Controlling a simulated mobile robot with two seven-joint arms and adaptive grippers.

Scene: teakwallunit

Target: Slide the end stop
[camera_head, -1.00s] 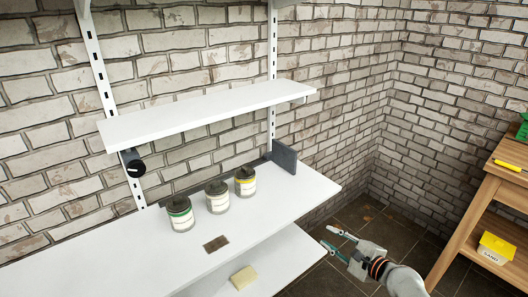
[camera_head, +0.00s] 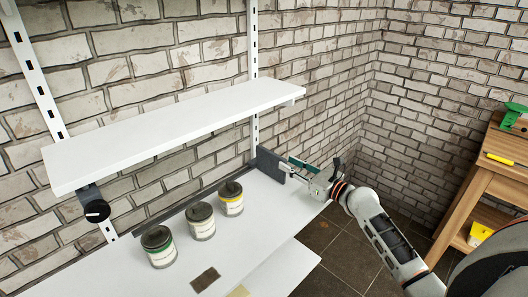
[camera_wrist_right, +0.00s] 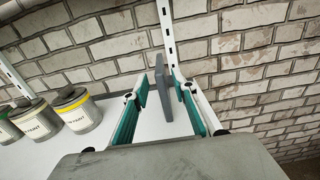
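The end stop (camera_head: 270,163) is a dark grey upright plate at the right end of the middle white shelf (camera_head: 245,234), near the wall. In the right wrist view the end stop (camera_wrist_right: 162,88) stands between the fingertips. My right gripper (camera_head: 291,166) is at the plate's right end, above the shelf. Its teal-padded fingers (camera_wrist_right: 161,88) are open, one on either side of the plate, with gaps showing. Part of the plate's right end is hidden by the fingers in the head view. My left gripper is not in view.
A brown patch (camera_head: 205,280) lies in front. An upper white shelf (camera_head: 180,125) hangs above.

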